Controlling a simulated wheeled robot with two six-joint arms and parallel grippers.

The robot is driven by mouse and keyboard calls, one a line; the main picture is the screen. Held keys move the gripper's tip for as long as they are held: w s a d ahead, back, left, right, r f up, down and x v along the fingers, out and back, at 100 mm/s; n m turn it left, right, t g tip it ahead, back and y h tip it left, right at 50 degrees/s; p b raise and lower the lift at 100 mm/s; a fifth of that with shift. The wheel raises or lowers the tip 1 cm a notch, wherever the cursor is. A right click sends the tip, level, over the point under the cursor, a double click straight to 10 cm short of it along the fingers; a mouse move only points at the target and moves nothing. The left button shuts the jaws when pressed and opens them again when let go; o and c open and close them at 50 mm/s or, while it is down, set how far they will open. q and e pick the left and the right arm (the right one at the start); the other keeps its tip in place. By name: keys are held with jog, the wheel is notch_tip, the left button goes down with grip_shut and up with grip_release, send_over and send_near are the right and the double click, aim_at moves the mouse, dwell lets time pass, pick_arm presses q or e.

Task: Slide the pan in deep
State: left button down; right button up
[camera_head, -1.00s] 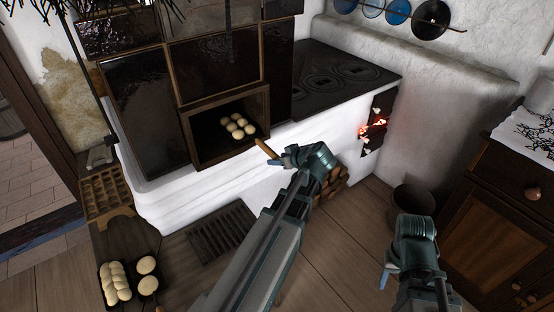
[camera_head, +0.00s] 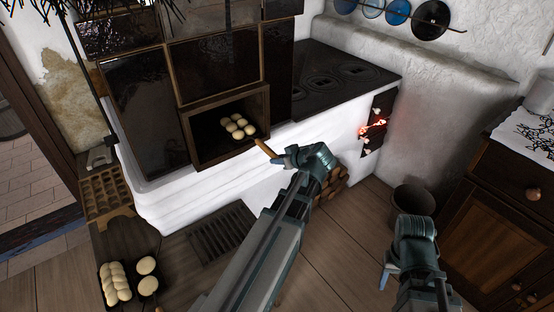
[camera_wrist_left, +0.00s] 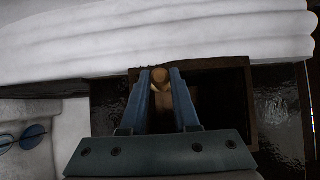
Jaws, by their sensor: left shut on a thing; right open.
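The pan (camera_head: 257,134) is dark and carries several pale round buns (camera_head: 237,125). It sits inside the wood-framed oven opening (camera_head: 268,105) of the tiled stove. Its wooden handle (camera_head: 265,149) sticks out over the front edge toward my left gripper. My left gripper (camera_head: 277,161) is shut on the handle's outer end. In the left wrist view the handle (camera_wrist_left: 160,76) shows between the two fingers (camera_wrist_left: 164,90); the pan itself is hard to make out there. My right gripper (camera_head: 385,272) is open and empty, low at the right, away from the stove.
A black hob (camera_head: 345,75) and a glowing firebox (camera_head: 374,128) are right of the oven. A bucket (camera_head: 412,200) and a wooden cabinet (camera_head: 510,220) stand at the right. More dough on trays (camera_head: 130,285) lies at the lower left. A floor grate (camera_head: 222,232) is below the oven.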

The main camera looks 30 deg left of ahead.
aim_at(263, 143)
pick_arm(q)
jog(key=shift+w+a, duration=0.1)
jog(key=shift+w+a, duration=0.6)
jog(key=shift+a, duration=0.9)
jog(key=shift+w+a, duration=0.65)
jog(key=shift+a, duration=0.9)
jog(key=shift+w+a, duration=0.6)
jog(key=shift+a, duration=0.9)
jog(key=c, duration=0.6)
grip_release()
jog(key=shift+d, duration=0.1)
jog(key=shift+p+v, duration=4.1)
jog(key=shift+v, duration=2.75)
